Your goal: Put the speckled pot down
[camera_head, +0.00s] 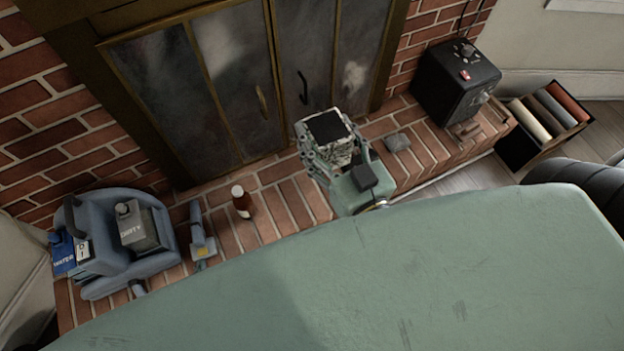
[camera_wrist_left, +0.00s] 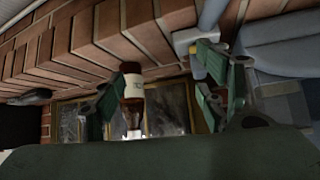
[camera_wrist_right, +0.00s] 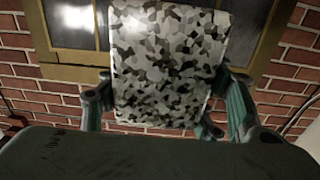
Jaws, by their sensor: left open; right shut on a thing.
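The speckled pot (camera_head: 341,153) is square-sided, with a black, white and grey pattern and a dark top. My right gripper (camera_head: 334,160) is shut on it, with a finger at either side, in front of the fireplace doors and over the brick hearth. In the right wrist view the pot's patterned side (camera_wrist_right: 170,62) fills the space between the fingers. Whether its base touches the bricks is hidden. My left gripper (camera_wrist_left: 158,88) shows in the left wrist view, open and empty, with a brown bottle (camera_wrist_left: 133,88) beyond its fingers. I do not make it out in the head view.
On the brick hearth (camera_head: 285,205) stand a blue cleaning machine (camera_head: 100,262), a blue hand tool (camera_head: 201,235) and the brown bottle (camera_head: 241,203) to the left. A grey stone (camera_head: 397,142) and a black box (camera_head: 452,85) are to the right. Bare bricks lie between bottle and pot.

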